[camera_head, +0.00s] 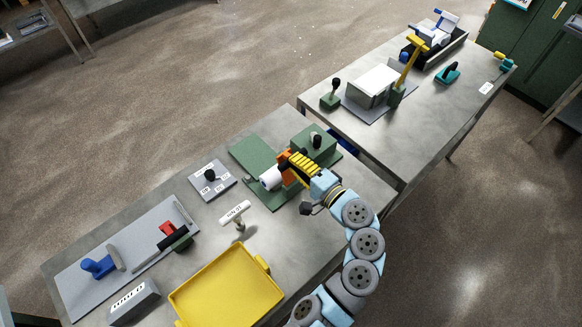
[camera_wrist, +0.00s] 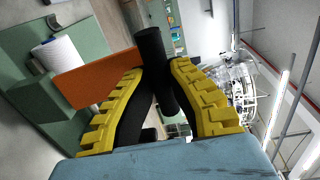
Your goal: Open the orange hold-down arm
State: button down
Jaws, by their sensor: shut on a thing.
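The orange hold-down arm (camera_wrist: 100,76) shows in the wrist view as a flat orange bar with a black handle (camera_wrist: 150,44) at its end. My gripper (camera_wrist: 163,80) is shut on this black handle, with its yellow ribbed fingers on either side. In the head view my gripper (camera_head: 289,160) reaches in from the right, and the orange arm (camera_head: 285,171) is partly hidden by the fingers. A white roll (camera_head: 271,178) lies beside the orange arm on a green fixture (camera_head: 253,153). The roll also shows in the wrist view (camera_wrist: 57,53).
A green box (camera_head: 309,138) with a black knob stands just behind my gripper. A grey panel with a black knob (camera_head: 210,176), a white T-shaped sign (camera_head: 235,213) and a yellow tray (camera_head: 225,296) are on the same table. A second table stands at the upper right.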

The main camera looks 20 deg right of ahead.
jog(key=s+t+b, duration=0.1)
jog(key=b, duration=0.2)
jog(key=s+d+f+t+b, duration=0.1)
jog(key=b, duration=0.3)
jog(key=s+f+t+y+b, duration=0.1)
jog(key=s+t+b, duration=0.1)
jog(key=b, duration=0.2)
jog(key=shift+s+d, duration=0.1)
jog(key=shift+d, duration=0.05)
jog(key=shift+s+r+y+b, duration=0.15)
jog(key=shift+y+b, duration=0.15)
jog(key=shift+b, duration=0.15)
jog(key=c, duration=0.9)
grip_release()
jog(key=shift+v, duration=6)
